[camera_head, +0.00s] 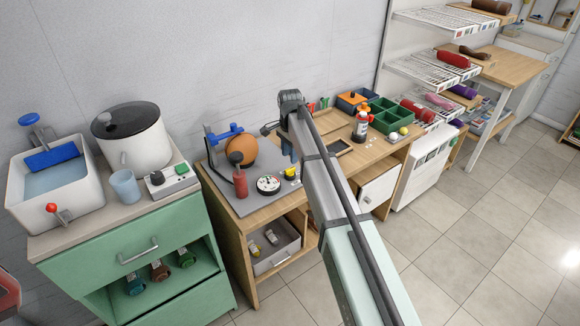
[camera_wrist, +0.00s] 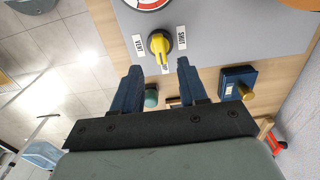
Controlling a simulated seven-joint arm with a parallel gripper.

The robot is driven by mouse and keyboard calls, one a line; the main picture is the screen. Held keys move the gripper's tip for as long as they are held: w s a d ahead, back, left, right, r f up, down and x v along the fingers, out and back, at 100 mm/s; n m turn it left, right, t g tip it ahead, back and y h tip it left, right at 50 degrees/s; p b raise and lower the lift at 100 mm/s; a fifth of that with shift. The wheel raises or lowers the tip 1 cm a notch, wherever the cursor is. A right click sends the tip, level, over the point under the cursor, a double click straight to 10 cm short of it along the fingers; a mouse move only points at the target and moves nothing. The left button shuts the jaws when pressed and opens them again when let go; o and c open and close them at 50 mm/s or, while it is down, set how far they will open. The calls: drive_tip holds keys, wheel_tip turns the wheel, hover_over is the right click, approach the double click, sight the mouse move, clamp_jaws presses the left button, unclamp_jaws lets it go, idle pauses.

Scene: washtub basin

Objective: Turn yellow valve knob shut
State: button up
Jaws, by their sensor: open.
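The yellow valve knob (camera_wrist: 159,43) is on a grey panel in the upper middle of the wrist view, with white labels on both sides; the right one seems to read "SHUT". In the head view the knob (camera_head: 290,172) is small, on the grey board beside a round gauge. My gripper (camera_wrist: 159,70) shows two blue fingers, open and empty, apart from the knob and a little short of it in the wrist view. In the head view the gripper is mostly hidden behind my arm.
A gauge (camera_head: 268,185), a red cylinder (camera_head: 240,184) and an orange ball (camera_head: 241,151) stand near the knob. A white basin (camera_head: 55,185) and a white pot (camera_head: 132,138) are at left. Green bins (camera_head: 375,115) and a bottle (camera_head: 361,125) are at right.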

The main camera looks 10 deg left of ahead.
sight(290, 169)
drive_tip(key=shift+f, duration=3.1)
clamp_jaws()
